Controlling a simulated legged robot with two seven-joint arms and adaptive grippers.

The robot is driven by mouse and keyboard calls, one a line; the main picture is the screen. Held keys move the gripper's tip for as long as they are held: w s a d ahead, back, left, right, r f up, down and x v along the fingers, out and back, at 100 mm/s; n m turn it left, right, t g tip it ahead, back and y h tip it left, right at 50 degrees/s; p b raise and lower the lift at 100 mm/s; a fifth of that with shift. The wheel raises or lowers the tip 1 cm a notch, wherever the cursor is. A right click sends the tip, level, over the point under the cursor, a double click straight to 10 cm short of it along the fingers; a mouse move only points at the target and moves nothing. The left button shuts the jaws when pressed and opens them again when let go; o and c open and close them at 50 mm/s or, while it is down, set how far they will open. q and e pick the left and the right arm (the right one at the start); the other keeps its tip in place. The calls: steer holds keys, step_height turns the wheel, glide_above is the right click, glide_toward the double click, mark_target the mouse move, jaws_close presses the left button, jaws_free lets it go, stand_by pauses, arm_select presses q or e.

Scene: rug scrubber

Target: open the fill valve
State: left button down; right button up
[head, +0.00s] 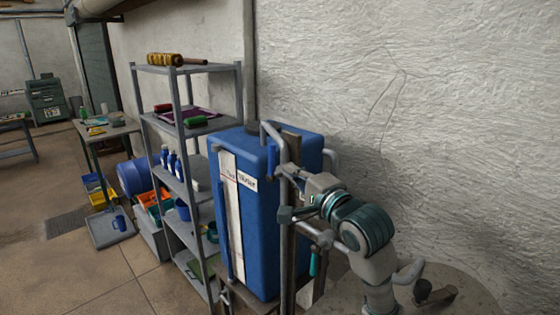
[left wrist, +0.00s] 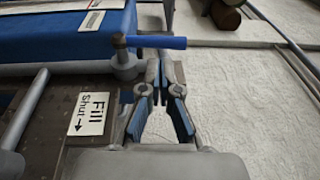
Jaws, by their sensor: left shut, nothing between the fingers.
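The fill valve (left wrist: 125,62) shows in the left wrist view as a grey stem and body with a blue lever (left wrist: 160,42) that points right in that picture. A white plate (left wrist: 90,113) beside it reads "Fill" and "Shut" with an arrow. My left gripper (left wrist: 163,68) is shut and empty. Its fingertips are just below the lever in that picture; I cannot tell if they touch it. In the head view, my left gripper (head: 292,173) is by the frame at the right side of the blue tank (head: 255,225). My right gripper is not in view.
Metal pipes and frame bars stand close around my left gripper. A teal handle (head: 315,262) hangs below. A grey shelf rack (head: 188,72) with bottles and boxes stands left of the tank. A rough white wall (head: 450,120) is behind.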

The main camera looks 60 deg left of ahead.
mark_target(274, 157)
arm_select(q)
steer(key=a, duration=0.3)
steer(key=shift+s+r, duration=0.15)
steer(key=shift+r, duration=0.05)
steer(key=shift+s+a+r+p, duration=0.15)
steer(key=shift+a+p, duration=0.2)
steer(key=shift+a, duration=0.3)
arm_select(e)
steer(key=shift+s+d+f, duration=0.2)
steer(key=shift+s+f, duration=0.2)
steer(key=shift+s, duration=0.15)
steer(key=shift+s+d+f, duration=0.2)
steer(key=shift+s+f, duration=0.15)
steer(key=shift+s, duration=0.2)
arm_select(q)
steer(key=shift+a, duration=0.1)
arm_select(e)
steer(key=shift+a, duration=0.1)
